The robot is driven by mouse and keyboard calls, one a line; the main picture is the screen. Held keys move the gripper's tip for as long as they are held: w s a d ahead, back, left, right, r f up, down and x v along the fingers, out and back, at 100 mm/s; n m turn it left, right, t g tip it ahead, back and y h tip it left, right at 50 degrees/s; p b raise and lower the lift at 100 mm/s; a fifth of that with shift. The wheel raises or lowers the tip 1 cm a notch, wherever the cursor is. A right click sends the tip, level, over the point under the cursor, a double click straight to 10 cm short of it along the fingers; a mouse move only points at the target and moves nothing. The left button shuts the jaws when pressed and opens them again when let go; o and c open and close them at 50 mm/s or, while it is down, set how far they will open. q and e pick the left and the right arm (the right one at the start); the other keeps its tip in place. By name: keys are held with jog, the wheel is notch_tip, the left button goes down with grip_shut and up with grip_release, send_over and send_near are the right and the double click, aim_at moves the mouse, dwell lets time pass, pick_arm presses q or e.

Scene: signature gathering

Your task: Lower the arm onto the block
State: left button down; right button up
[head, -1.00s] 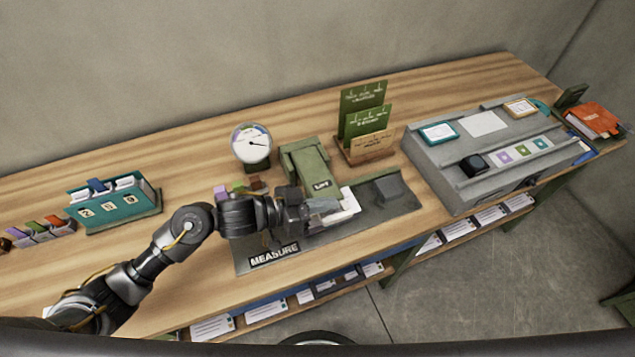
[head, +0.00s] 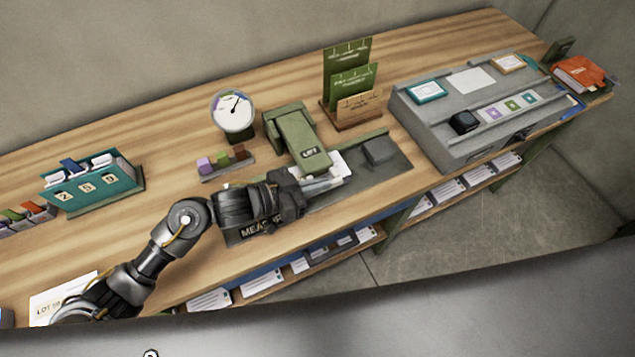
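The green hinged arm (head: 296,138), with a label near its front end, reaches forward over white sheets (head: 334,166) on the dark measuring base (head: 398,167). Whether it touches anything beneath is hidden. A dark grey block (head: 379,150) sits on the base, right of the sheets. My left gripper (head: 318,184) is just in front of the green arm's front end, low over the base. Its fingers blend together, so their gap and any contact are unclear. My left wrist partly covers the MEASURE label (head: 255,230). My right gripper is not in view.
A round dial (head: 233,113) stands behind left, with small coloured blocks (head: 226,162) before it. A card stand (head: 347,85) is behind right. A grey console (head: 438,140) bounds the right side. A teal number holder (head: 92,183) is left. Shelves lie under the table's front edge.

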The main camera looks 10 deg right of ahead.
pick_arm(q)
jog(key=shift+s+f, duration=0.2)
jog(key=shift+f, duration=0.35)
jog(key=r+p, duration=0.6)
jog(key=shift+w, duration=0.2)
jog(key=b+v, duration=0.3)
jog(key=v, duration=0.6)
jog(key=shift+s+a+f, duration=0.2)
jog(key=shift+a+f, duration=0.05)
jog(key=shift+a, duration=0.2)
